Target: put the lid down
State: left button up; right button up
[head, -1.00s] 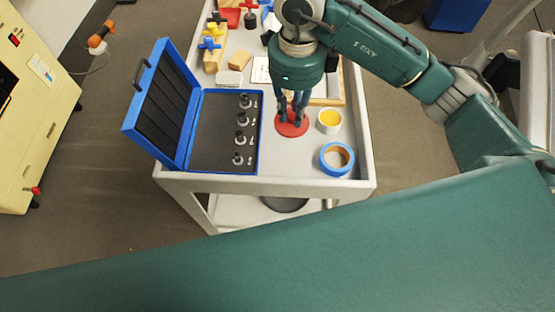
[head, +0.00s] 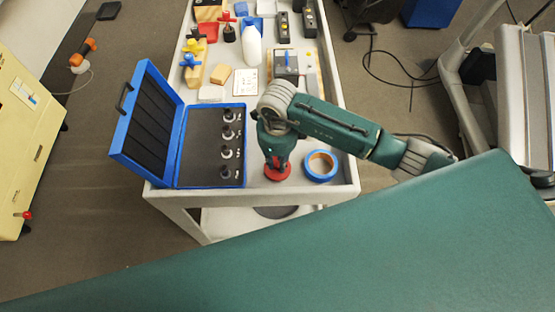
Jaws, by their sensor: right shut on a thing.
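The red round lid (head: 278,173) is in the head view near the front of the cart top, just left of the blue tape roll. My right gripper (head: 278,162) points down with its fingers shut on the lid from above. The gripper body hides part of the lid, and I cannot tell whether the lid touches the cart top. The cup with yellow contents is not visible now. My left gripper is not in view.
The cart top (head: 257,184) has a blue open case (head: 183,150) with metal pieces on the left. The blue tape roll (head: 309,172) lies close on the right. A white bottle (head: 252,47), blocks and black boxes stand farther back.

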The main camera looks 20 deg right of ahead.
jog(key=shift+f, duration=0.25)
jog(key=shift+f+b, duration=0.2)
jog(key=shift+b, duration=0.1)
jog(key=o, duration=1)
jog(key=shift+r, duration=0.1)
jog(key=shift+c, duration=0.2)
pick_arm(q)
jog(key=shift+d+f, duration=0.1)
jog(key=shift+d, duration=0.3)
pick_arm(e)
jog(key=shift+r, duration=0.1)
